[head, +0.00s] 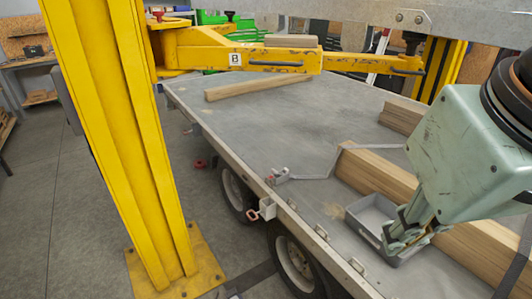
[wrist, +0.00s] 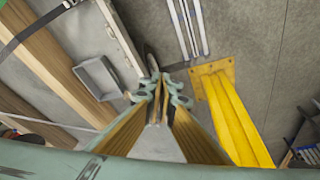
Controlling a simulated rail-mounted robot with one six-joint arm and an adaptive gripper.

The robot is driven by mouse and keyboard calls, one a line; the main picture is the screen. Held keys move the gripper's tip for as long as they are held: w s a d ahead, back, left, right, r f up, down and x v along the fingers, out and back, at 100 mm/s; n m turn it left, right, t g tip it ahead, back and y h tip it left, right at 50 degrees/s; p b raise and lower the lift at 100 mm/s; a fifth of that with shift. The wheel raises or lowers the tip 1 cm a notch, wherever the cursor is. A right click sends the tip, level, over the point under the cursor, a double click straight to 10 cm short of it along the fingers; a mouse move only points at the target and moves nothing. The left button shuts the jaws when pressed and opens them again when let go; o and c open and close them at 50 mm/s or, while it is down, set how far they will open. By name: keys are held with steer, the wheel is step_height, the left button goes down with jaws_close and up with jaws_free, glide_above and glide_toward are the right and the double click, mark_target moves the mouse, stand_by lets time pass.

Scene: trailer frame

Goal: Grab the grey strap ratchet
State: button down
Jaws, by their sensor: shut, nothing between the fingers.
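The grey strap ratchet (head: 279,176) sits at the near side edge of the trailer bed in the head view. A grey strap (head: 312,178) runs from it to the right and over the timber beams. My gripper (head: 395,246) is to the right of the ratchet and nearer the camera, appearing over the grey tray in the head view. Its fingers are shut with nothing between them, as the wrist view (wrist: 164,86) shows. It is well apart from the ratchet.
A grey open tray (head: 368,213) lies on the bed beside long timber beams (head: 365,168). A yellow post (head: 125,130) with a yellow arm (head: 250,60) stands on the left. The middle bed is clear.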

steer(key=c, duration=3.4)
jaws_free()
steer(key=shift+c, duration=0.2)
steer(key=o, duration=1.4)
steer(key=shift+w, duration=0.1)
